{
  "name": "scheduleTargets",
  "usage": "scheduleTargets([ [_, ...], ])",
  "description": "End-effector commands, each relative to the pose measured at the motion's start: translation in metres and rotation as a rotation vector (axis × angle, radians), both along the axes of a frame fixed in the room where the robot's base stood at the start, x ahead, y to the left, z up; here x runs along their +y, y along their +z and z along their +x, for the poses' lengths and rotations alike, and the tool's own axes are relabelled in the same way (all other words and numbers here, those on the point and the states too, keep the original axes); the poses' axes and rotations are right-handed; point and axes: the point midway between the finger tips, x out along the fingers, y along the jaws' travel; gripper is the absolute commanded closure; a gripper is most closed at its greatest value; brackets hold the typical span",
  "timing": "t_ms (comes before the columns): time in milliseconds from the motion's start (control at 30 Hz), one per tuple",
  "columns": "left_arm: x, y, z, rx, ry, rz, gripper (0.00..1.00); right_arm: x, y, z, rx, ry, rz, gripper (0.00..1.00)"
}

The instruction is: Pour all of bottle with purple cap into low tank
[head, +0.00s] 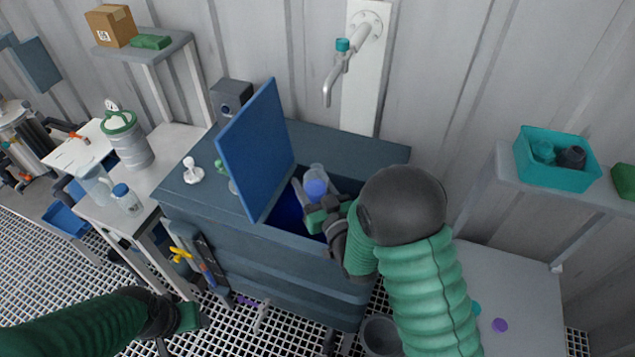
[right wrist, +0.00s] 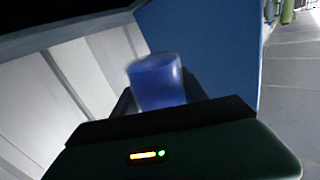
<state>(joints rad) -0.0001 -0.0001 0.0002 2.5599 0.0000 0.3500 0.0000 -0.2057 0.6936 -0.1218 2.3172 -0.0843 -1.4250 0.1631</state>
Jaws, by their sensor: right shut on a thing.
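The low tank (head: 265,285) is a blue-grey cabinet-like vessel with its blue lid (head: 256,150) standing raised; its opening shows deep blue inside. My right gripper (head: 318,208) is over this opening, shut on a translucent bottle (head: 316,184) with blue-purple contents. The bottle also shows between the fingers in the right wrist view (right wrist: 158,80). No cap shows on it; its exact tilt and any stream cannot be told. A loose purple disc, like a cap, (head: 500,325) lies on the pale surface at right. My left gripper (head: 190,316) is low at left, its fingers unclear.
A tap (head: 340,65) hangs on the wall behind the tank. A side table at left holds a blue-capped bottle (head: 126,199), a jug (head: 95,183) and a grey canister (head: 130,145). A teal bin (head: 555,160) stands on the right shelf. A bucket (head: 381,335) is at the tank's front right.

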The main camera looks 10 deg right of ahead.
Motion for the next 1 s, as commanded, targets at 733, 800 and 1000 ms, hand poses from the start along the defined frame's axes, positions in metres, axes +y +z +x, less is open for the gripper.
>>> scheduleTargets([
  [733, 0.000, 0.033, 0.000, 0.000, 0.000, 0.000, 0.43, 0.039, -0.047, -0.017, 0.282, -0.003, 0.627, 0.98],
  [800, 0.000, 0.040, 0.000, 0.000, 0.000, 0.000, 0.43, 0.042, -0.048, -0.019, 0.317, -0.001, 0.706, 0.98],
  [1000, 0.000, 0.051, 0.000, 0.000, 0.000, 0.000, 0.43, 0.049, -0.051, -0.021, 0.392, 0.000, 0.880, 0.98],
])
